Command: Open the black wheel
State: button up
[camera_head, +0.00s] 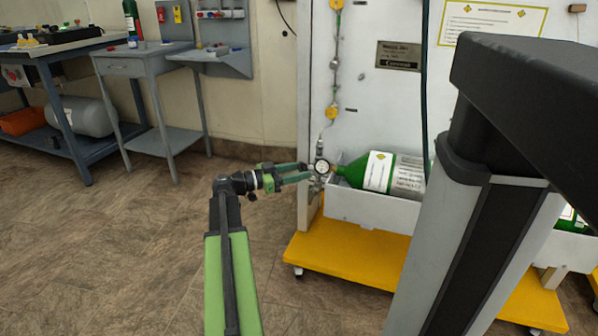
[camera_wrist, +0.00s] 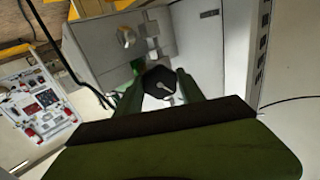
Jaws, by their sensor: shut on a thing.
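The black wheel (camera_wrist: 159,82) is a dark, many-sided knob with a light mark on its face. In the wrist view it sits between the two green fingers of my gripper (camera_wrist: 159,86), which is shut on it. In the head view my gripper (camera_head: 306,172) reaches right to the valve end of a green cylinder (camera_head: 375,173). A round pressure gauge (camera_head: 322,166) is just beyond the fingertips. I cannot make out the wheel in the head view.
The cylinder lies in a white trough (camera_head: 370,211) on a yellow wheeled base (camera_head: 350,258). My grey column blocks part of the trolley at right. A grey side table (camera_head: 130,65) and a blue bench (camera_head: 40,52) stand at back left. The floor at left is clear.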

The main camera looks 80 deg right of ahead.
jog(key=shift+n, duration=0.3)
jog(key=n, duration=0.3)
jog(key=shift+w+a+n, duration=0.1)
jog(key=shift+n, duration=0.2)
jog(key=n, duration=0.4)
jog(key=shift+n, duration=0.3)
jog(key=n, duration=1.3)
jog(key=shift+n, duration=0.3)
jog(key=n, duration=0.4)
jog(key=shift+n, duration=0.4)
jog(key=shift+a, duration=0.1)
jog(key=o, duration=1.4)
jog(key=shift+c, duration=0.2)
